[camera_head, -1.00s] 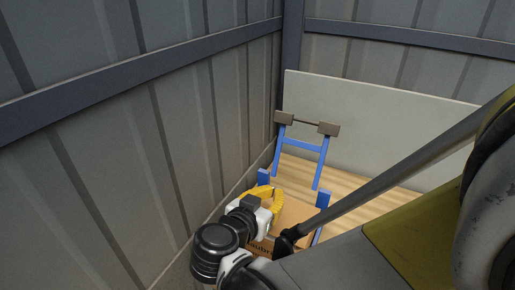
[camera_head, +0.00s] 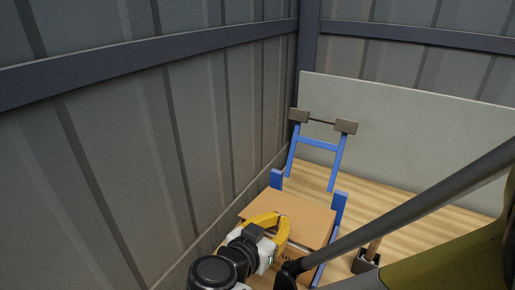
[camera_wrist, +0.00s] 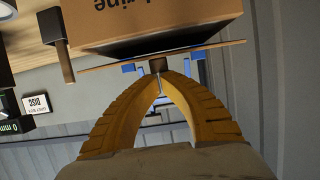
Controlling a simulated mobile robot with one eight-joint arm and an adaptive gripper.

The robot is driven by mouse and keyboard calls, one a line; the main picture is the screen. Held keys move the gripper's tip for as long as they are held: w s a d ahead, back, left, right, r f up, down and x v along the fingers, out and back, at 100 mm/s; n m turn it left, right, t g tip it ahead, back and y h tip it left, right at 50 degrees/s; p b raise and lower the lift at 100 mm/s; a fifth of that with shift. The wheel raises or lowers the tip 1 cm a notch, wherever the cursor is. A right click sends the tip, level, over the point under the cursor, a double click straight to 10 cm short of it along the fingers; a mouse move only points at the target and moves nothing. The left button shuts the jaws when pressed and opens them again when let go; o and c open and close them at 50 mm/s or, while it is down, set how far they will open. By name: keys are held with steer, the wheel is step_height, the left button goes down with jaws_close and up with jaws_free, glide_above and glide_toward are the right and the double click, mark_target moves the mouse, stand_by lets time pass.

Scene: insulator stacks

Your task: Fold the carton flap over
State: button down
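The brown carton (camera_wrist: 150,22) shows printed lettering in the wrist view, where it fills the top of the picture. Its flap shows there as a thin board (camera_wrist: 220,46) edge-on, with a dark gap between it and the carton body. In the head view the flap (camera_head: 302,214) is a broad, nearly flat brown panel between two blue posts. My yellow gripper (camera_wrist: 160,80) has its fingertips together beside the flap's edge, with nothing seen between them. In the head view my gripper (camera_head: 279,222) overlaps the near-left part of the panel. Exact contact is unclear.
A blue frame (camera_head: 318,144) with brown end blocks stands behind the carton. Corrugated walls (camera_head: 200,130) close in on the left and back, and a pale board (camera_head: 420,130) leans behind.

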stand_by(0.4)
steer(key=shift+v, duration=0.8)
